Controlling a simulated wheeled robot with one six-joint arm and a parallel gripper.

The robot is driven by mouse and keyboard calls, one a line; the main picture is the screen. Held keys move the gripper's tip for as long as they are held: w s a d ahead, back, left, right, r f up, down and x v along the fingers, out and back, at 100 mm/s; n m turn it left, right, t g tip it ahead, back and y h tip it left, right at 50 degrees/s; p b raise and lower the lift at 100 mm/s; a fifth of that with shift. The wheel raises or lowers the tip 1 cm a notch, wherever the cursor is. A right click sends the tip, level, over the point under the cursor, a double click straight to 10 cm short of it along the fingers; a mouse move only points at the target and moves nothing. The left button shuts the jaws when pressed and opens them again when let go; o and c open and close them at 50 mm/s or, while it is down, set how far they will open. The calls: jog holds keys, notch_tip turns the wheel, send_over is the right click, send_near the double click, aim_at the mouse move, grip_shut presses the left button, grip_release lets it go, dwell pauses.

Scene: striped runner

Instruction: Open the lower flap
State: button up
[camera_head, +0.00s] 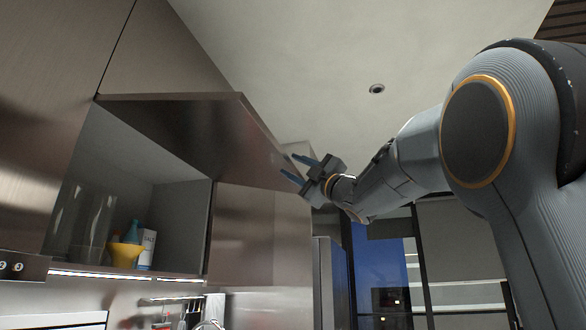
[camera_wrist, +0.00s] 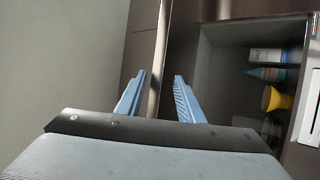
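The lower flap (camera_head: 195,130) is a brown metallic panel, swung up and outward, with the compartment (camera_head: 120,160) below it exposed. My gripper (camera_head: 298,169) is at the flap's outer right end in the head view, its two blue fingers apart. In the wrist view, the fingers (camera_wrist: 160,80) stand open on either side of a narrow strip that looks like the flap's edge (camera_wrist: 158,50). A gap shows beside each finger there. Whether either finger touches the flap cannot be told.
The compartment holds clear glass vessels (camera_head: 93,225), a yellow funnel-like item (camera_head: 125,254), a blue bottle (camera_head: 133,232) and a white salt box (camera_head: 147,246). An upper cabinet panel (camera_head: 165,50) is above the flap; a closed cabinet (camera_head: 260,235) stands right of the compartment.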

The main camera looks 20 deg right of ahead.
jog(key=b+v, duration=0.3)
jog(key=v, duration=0.4)
jog(key=shift+s, duration=0.1)
jog(key=shift+f, duration=0.1)
